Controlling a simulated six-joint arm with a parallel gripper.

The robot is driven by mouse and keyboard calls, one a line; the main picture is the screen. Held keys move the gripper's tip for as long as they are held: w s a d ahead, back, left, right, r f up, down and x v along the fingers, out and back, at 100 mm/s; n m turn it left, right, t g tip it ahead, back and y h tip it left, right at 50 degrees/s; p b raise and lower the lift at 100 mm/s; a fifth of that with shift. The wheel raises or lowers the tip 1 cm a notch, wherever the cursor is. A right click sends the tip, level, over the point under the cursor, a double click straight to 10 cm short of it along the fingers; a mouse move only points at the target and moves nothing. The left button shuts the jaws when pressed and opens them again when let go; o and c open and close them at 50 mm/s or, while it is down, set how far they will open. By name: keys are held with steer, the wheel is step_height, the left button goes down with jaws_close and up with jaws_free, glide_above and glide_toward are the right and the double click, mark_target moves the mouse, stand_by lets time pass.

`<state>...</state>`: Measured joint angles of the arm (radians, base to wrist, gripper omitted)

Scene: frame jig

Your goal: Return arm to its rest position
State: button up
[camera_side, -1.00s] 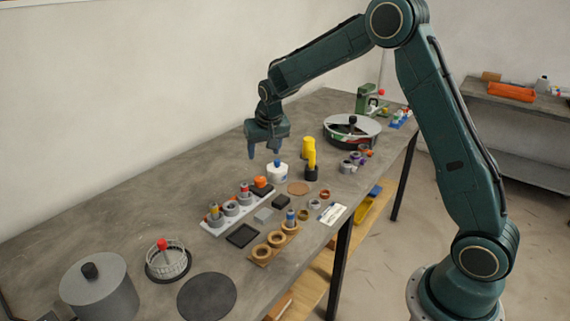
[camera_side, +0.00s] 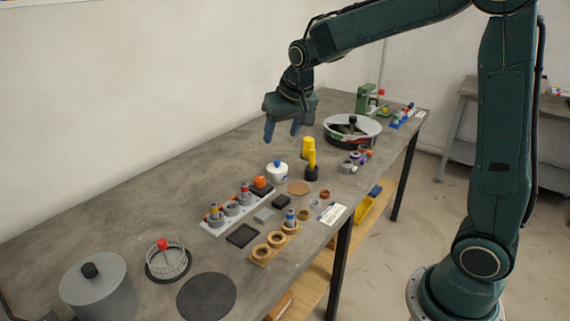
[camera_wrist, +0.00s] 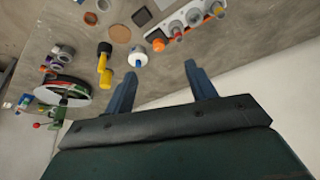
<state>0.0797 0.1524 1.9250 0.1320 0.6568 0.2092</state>
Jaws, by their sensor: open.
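My gripper (camera_side: 283,138) is raised in the air above the back part of the grey table (camera_side: 120,190), left of the round pan-like dish. Its fingers point down, are spread apart, and hold nothing. In the wrist view the two blue fingers of my gripper (camera_wrist: 160,80) are also apart, with bare tabletop and a white pot (camera_wrist: 138,57) beyond them. My arm is bent at the elbow, which is cut off by the top edge of the side view.
Below stand a white pot (camera_side: 277,172), yellow cylinders (camera_side: 309,150), a grey rack (camera_side: 225,220) with pegs and a wooden ring holder (camera_side: 265,252). A round dish (camera_side: 345,140) and green machine (camera_side: 367,100) stand behind.

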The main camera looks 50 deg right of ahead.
steer(key=s+a+r+n, duration=0.1)
steer(key=s+a, duration=0.1)
steer(key=s, duration=0.7)
steer(key=s+a+r+n+y, duration=0.1)
steer(key=s+a+n, duration=0.1)
steer(key=s, duration=0.7)
steer(key=s+a+r+n+t, duration=0.1)
steer(key=s+a, duration=0.1)
steer(key=s, duration=0.6)
steer(key=shift+s+a+r+y, duration=0.25)
steer(key=shift+s+y, duration=0.05)
steer(key=shift+s, duration=0.1)
